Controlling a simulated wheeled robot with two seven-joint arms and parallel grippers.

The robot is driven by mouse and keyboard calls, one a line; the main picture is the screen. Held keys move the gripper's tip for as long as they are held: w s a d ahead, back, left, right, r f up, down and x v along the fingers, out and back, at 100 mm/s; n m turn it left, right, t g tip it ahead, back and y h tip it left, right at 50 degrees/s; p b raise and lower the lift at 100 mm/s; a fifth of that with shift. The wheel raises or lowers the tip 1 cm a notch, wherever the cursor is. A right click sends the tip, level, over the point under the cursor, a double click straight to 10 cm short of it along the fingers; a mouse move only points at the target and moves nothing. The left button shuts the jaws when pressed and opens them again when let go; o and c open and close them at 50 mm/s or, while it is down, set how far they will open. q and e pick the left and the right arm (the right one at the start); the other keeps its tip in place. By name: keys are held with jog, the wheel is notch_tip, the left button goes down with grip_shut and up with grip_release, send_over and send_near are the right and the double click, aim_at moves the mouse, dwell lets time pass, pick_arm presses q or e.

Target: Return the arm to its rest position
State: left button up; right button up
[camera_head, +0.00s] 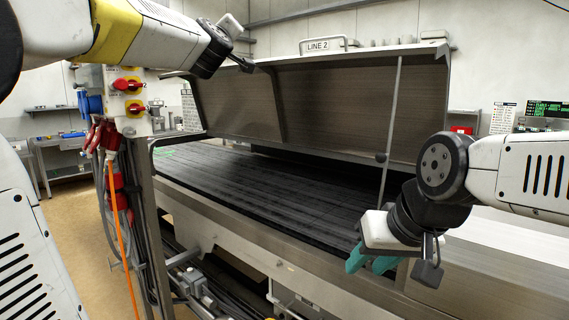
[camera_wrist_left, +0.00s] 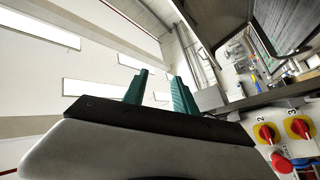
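My left arm comes in from the upper left of the head view, raised in front of the hood, with its white gripper body near the top. Its fingers are hidden there. In the left wrist view my left gripper (camera_wrist_left: 160,92) shows two teal fingers apart with nothing between them, pointing up toward the ceiling lights. My right gripper (camera_head: 371,262) is in the head view at the lower right, pointing down-left. Its two teal fingers show a small gap and hold nothing visible. It is in front of the dryer's near edge, beside the end of the dark conveyor belt (camera_head: 250,185).
The dryer hood (camera_head: 340,105) stands raised over the belt, with a thin strut (camera_head: 393,125) at its right. A switch panel (camera_head: 128,100) with red knobs, plugs and an orange cable stands close at left; its knobs (camera_wrist_left: 265,134) show near my left gripper. Open floor (camera_head: 75,215) lies at left.

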pick_arm(q)
jog(key=s+d+f+m+g+h, duration=0.1)
jog(key=s+f+m+g+h, duration=0.15)
jog(key=s+f, duration=0.4)
jog(key=s+d+f+m+g+h, duration=0.1)
jog(key=s+d+f+m+g, duration=0.15)
jog(key=f, duration=0.65)
jog(key=s+d+f+m+g+h, duration=0.1)
jog(key=s+f+m+g+h, duration=0.15)
jog(key=s+f, duration=0.35)
jog(key=s+a+f+m+g+y, duration=0.1)
jog(key=s+a+f+g, duration=0.1)
jog(key=s+f, duration=0.6)
jog(key=s+a+f+m+g+y, duration=0.1)
jog(key=s+f+g, duration=0.4)
jog(key=s+f, duration=0.3)
notch_tip(320, 180, down, 4)
jog(key=shift+a+f, duration=0.2)
jog(key=shift+a, duration=0.2)
